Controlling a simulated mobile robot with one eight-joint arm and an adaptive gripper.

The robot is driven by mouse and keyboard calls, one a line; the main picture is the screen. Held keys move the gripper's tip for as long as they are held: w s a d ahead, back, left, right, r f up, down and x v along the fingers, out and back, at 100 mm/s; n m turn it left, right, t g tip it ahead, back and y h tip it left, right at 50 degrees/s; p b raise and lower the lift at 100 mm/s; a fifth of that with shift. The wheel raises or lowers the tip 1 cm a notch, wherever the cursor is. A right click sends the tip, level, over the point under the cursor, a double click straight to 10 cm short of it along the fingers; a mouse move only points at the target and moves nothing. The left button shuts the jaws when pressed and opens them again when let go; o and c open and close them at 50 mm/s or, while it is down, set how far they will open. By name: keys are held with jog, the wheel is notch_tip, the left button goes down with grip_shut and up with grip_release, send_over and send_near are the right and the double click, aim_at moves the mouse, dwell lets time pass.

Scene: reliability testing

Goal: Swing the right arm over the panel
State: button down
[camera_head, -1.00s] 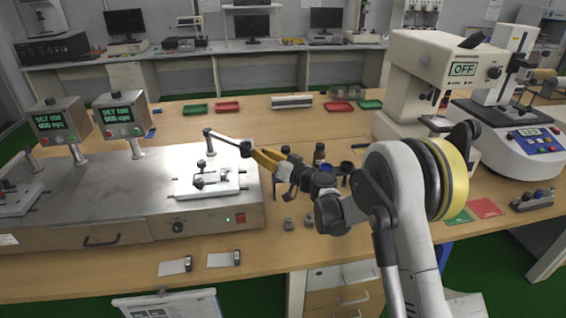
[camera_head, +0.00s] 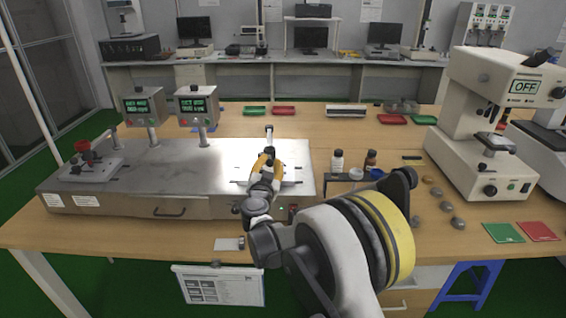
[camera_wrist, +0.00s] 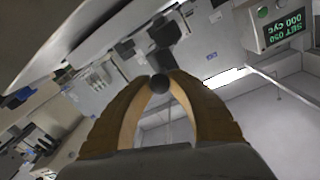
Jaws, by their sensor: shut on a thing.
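The test machine (camera_head: 110,182) is a long metal bench unit with two screens on posts. Its right arm (camera_head: 269,133) is a light bar that shows just beyond my gripper (camera_head: 268,154) at the machine's right end. The pale panel (camera_head: 291,175) lies there, mostly hidden behind my gripper and wrist. The left station has a fixture with a red knob (camera_head: 82,146).
The right screen (camera_head: 192,105) stands left of my gripper. Bottles (camera_head: 338,161) and small grey parts (camera_head: 445,207) are to the right. A white tester (camera_head: 485,130) stands farther right. Green and red trays (camera_head: 283,110) lie at the back.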

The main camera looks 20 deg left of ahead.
jog(key=shift+s+a+m+h, duration=0.2)
jog(key=shift+a+m+h, duration=0.1)
jog(key=shift+a, duration=0.15)
jog(key=shift+s+a+m+h, duration=0.2)
jog(key=shift+a+h, duration=0.1)
jog(key=shift+a, duration=0.15)
jog(key=c, duration=1.2)
grip_release()
jog(key=shift+a, duration=0.2)
jog(key=shift+d, duration=0.1)
jog(key=s, duration=0.4)
jog(key=s+d, duration=0.1)
jog(key=s, duration=0.7)
jog(key=shift+d, duration=0.4)
jog(key=shift+w+r, duration=0.1)
